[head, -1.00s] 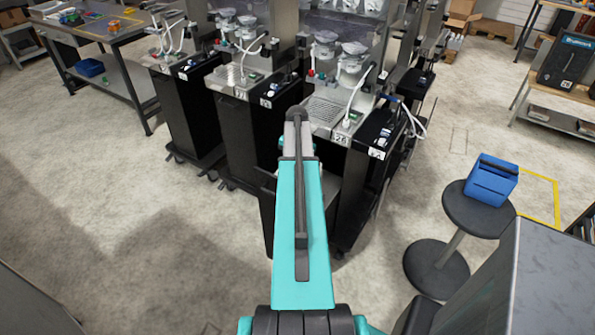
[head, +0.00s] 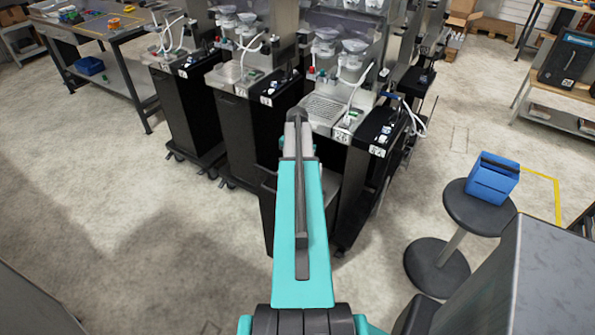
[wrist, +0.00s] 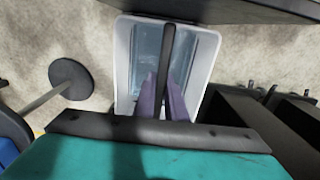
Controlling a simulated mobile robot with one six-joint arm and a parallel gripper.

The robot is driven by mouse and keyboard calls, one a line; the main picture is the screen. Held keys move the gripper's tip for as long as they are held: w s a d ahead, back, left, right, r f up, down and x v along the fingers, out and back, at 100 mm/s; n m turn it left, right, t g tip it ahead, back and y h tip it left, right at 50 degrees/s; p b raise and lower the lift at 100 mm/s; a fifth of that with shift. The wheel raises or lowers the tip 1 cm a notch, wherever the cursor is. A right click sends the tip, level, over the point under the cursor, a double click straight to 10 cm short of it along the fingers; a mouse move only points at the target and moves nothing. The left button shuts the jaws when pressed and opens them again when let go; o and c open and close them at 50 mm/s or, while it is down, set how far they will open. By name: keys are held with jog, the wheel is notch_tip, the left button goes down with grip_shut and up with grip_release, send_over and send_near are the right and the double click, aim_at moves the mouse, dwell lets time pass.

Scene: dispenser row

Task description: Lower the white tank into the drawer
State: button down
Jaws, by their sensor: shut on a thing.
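The white tank (wrist: 122,60) is directly under my gripper in the wrist view, with a white rim and a bluish-grey inside. A dark bar (wrist: 168,50) runs lengthwise over its middle. My gripper (wrist: 162,88) is shut on the tank at this bar. In the head view my arm hides the tank and gripper. A dark panel (wrist: 220,8), perhaps the drawer front, crosses the top of the wrist view close to the tank's end. The black front (head: 266,215) low beside my arm may be the same drawer. I cannot tell how deep the tank sits.
Dispensers stand in a row, including one labelled 26 (head: 340,136) behind my arm. A round stool (head: 478,212) with a blue bin (head: 494,178) stands at the right. A grey cabinet (head: 555,270) is at the lower right. The floor at left is clear.

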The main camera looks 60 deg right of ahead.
jog(key=shift+f+b, duration=0.8)
jog(key=shift+f, duration=0.7)
jog(key=c, duration=1.7)
grip_release()
jog(key=shift+f, duration=0.1)
jog(key=shift+r+b, duration=1.45)
jog(key=shift+r, duration=5.55)
